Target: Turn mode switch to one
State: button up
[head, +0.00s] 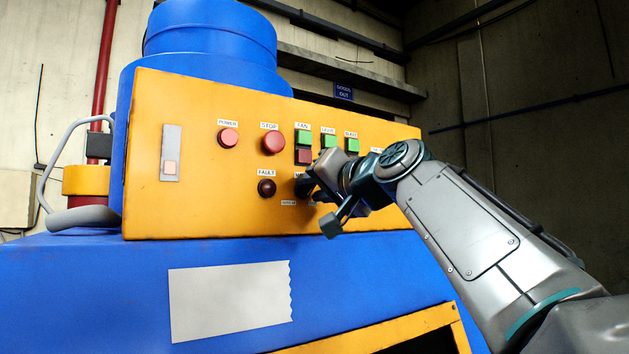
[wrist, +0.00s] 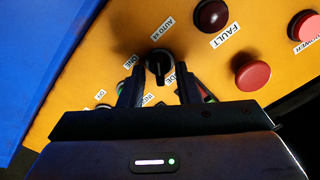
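The mode switch is a round black rotary knob (wrist: 158,66) on the yellow panel (wrist: 105,60). In the wrist view a ONE label (wrist: 130,59) is at its left and an AUTO label (wrist: 162,28) is above it. A light mark shows on the knob, but its exact setting is hard to tell. My gripper (wrist: 159,72) is open, with one finger on each side of the knob and small gaps apparent. In the head view my gripper (head: 316,190) is at the panel's lower middle and mostly hides the knob and its labels.
A dark red FAULT lamp (head: 267,187) is just left of the gripper. Above are the red STOP button (head: 273,142), the POWER button (head: 228,138) and several green and red buttons (head: 303,147). The blue machine body (head: 90,280) lies below the panel.

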jog(key=shift+w+a, duration=0.15)
jog(key=shift+c, duration=0.3)
grip_shut()
